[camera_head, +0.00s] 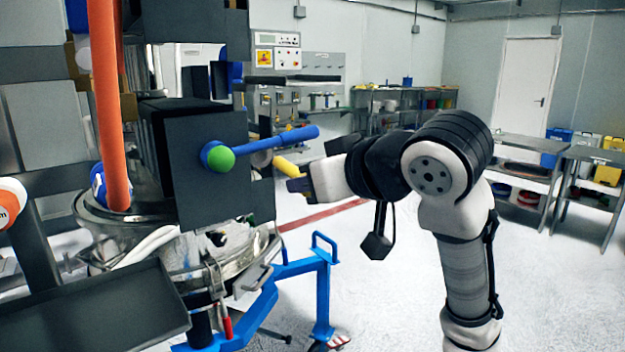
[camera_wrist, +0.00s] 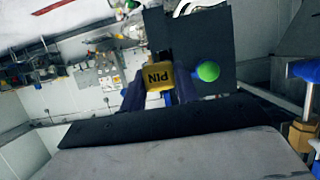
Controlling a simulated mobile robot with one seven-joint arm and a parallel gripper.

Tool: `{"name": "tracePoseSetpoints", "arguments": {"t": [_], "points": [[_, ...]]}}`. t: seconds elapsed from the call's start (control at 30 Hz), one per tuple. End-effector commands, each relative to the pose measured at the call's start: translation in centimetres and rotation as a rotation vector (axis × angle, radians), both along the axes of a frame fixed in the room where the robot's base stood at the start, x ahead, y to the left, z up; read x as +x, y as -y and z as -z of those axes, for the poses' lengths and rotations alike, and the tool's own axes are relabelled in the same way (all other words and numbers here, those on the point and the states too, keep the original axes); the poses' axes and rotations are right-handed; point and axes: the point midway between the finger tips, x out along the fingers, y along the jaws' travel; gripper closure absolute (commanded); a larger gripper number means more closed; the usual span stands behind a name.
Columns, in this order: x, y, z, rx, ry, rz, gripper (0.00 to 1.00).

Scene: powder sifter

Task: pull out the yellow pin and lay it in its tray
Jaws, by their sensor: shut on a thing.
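The yellow pin (camera_head: 287,166) is at the right side of the dark grey housing (camera_head: 200,165), just below a blue handle. In the wrist view the yellow pin (camera_wrist: 158,78) shows its end marked "PIN", between the two dark fingers. My gripper (camera_head: 299,184) comes from the right and is shut on the pin; it also shows in the wrist view (camera_wrist: 158,92). I cannot tell whether the pin's far end is still inside the housing. An empty dark tray (camera_head: 95,312) lies at the lower left, in front of the machine.
The blue handle (camera_head: 290,138) and its green ball (camera_head: 221,158) are close to the pin. An orange vertical pipe (camera_head: 106,110) stands at the left. A blue wheeled frame (camera_head: 323,290) is below. Open floor lies to the right.

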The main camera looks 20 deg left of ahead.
Motion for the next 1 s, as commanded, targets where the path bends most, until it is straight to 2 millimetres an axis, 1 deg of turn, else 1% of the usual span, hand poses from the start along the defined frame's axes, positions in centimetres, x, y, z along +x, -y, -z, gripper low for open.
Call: {"name": "tracePoseSetpoints", "arguments": {"t": [0.17, 1.0], "points": [[-0.1, 0.2, 0.0, 0.001, 0.001, 0.001, 0.94], [-3.2, 4.1, -0.1, 0.001, 0.0, 0.002, 0.94]]}}
